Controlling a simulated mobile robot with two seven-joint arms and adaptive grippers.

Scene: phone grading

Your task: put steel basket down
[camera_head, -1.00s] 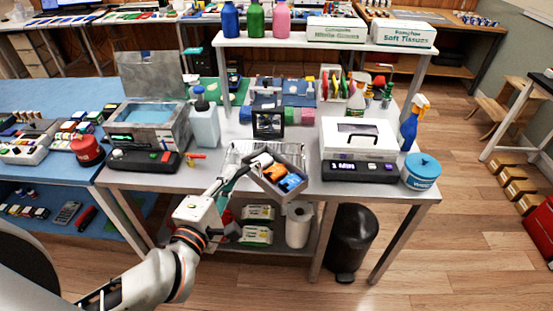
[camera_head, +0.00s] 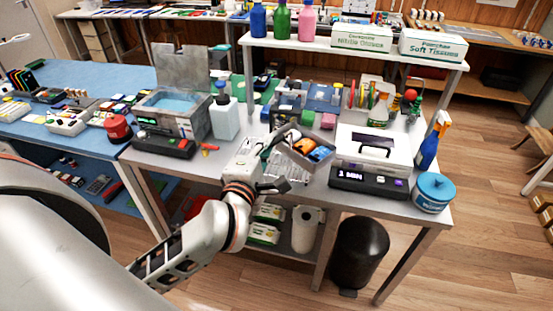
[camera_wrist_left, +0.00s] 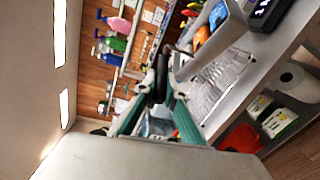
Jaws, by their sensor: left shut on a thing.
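The steel basket (camera_head: 297,157) is a small grey open box holding orange and blue items. It is over the front middle of the grey table (camera_head: 225,157), tilted in the head view. My left gripper (camera_head: 273,139) is shut on its left end. My right gripper is out of view.
A white lidded box (camera_head: 372,150) and a black device with a lit display (camera_head: 368,181) stand right of the basket. A blue round tub (camera_head: 433,191) is at the right corner. A white jug (camera_head: 224,118) and an ultrasonic-type bath (camera_head: 172,118) stand left.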

